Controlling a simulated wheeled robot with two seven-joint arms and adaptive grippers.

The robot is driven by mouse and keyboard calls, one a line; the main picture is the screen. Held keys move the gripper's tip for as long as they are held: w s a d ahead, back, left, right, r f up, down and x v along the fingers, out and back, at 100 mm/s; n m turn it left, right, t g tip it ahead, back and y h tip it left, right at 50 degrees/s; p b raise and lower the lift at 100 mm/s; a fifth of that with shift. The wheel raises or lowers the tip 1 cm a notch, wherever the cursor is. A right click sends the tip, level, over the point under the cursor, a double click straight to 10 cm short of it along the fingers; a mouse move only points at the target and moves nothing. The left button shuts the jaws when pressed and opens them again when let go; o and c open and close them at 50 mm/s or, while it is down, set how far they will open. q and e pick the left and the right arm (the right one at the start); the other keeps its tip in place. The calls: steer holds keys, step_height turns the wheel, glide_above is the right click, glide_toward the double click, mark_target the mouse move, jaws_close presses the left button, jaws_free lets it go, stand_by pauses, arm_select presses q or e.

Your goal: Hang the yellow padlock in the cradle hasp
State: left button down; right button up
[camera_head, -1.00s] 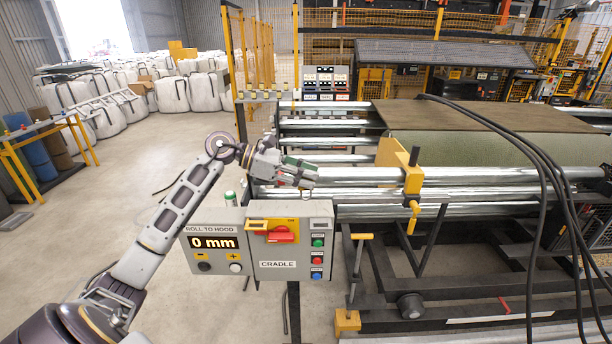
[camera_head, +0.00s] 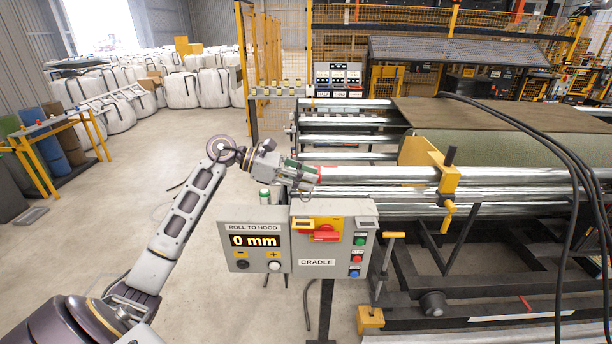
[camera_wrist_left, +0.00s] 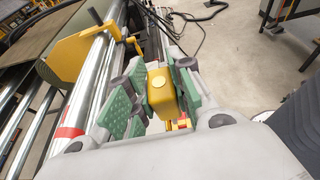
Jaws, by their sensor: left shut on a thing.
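My left gripper (camera_head: 302,174) is above the top edge of the grey CRADLE box (camera_head: 300,262), in front of the steel rollers. In the left wrist view the yellow padlock (camera_wrist_left: 161,92) sits between the green finger pads of my left gripper (camera_wrist_left: 152,98), which is shut on it. The padlock's shackle cannot be made out. The CRADLE box carries a yellow hasp plate with a red handle (camera_head: 322,234) on its front, below the gripper. A small red and yellow part (camera_wrist_left: 180,123) shows just past the padlock in the wrist view. My right gripper is not in view.
A ROLL TO HOOD panel (camera_head: 255,243) reading 0 mm adjoins the box on the left. A yellow clamp (camera_head: 450,180) sits on the rollers at right. Black cables (camera_head: 560,150) hang at far right. Floor at left is open.

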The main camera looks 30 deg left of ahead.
arm_select(q)
steer(key=shift+s+a+f, duration=0.35)
steer(key=shift+d, duration=0.15)
steer(key=shift+f, duration=0.1)
stand_by(0.3)
